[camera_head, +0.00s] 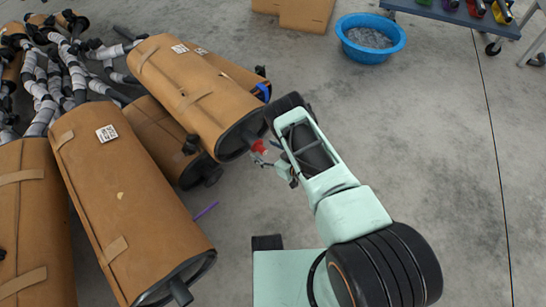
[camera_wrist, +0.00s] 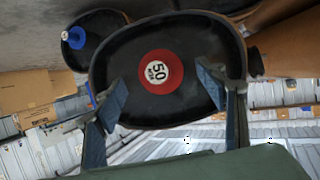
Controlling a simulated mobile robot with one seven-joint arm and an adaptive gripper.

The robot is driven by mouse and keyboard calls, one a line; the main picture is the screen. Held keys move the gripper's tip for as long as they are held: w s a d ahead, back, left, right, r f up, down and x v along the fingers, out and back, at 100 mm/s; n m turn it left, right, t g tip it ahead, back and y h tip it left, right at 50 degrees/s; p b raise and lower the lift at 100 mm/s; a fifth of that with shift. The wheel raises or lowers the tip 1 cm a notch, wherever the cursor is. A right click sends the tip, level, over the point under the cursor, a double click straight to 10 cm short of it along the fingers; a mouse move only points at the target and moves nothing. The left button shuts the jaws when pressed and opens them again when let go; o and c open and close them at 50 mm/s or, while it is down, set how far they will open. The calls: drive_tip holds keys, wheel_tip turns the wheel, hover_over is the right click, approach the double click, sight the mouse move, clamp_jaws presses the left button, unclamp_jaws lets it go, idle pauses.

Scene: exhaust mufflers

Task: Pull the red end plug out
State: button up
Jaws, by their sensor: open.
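The red end plug (camera_wrist: 160,73) sits in the dark end face of a muffler (camera_wrist: 206,40). It is round, with a white centre label reading 50. In the head view a bit of the red plug (camera_head: 259,147) shows at the end of the upper cardboard-wrapped muffler (camera_head: 185,85). My gripper (camera_wrist: 161,86) is open, its two blue-padded fingers on either side of the plug in the wrist view, with gaps between pads and plug. In the head view my gripper (camera_head: 277,164) is at the muffler's end, partly hidden by my arm. I cannot tell its exact distance from the plug.
More wrapped mufflers (camera_head: 125,200) lie at the left. Another muffler end with a blue plug (camera_wrist: 77,38) shows beside this one in the wrist view. A blue tub (camera_head: 370,38) stands on the floor at the back.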

drive_tip(key=shift+b+x, duration=0.3)
drive_tip(key=shift+x, duration=1.05)
drive_tip(key=shift+c, duration=0.3)
drive_tip(key=c, duration=1.1)
drive_tip(key=shift+s+d+p, duration=1.1)
drive_tip(key=shift+s+d, duration=1.3)
drive_tip(key=shift+s, duration=0.25)
drive_tip(key=shift+c, duration=0.2)
drive_tip(key=shift+r, duration=0.1)
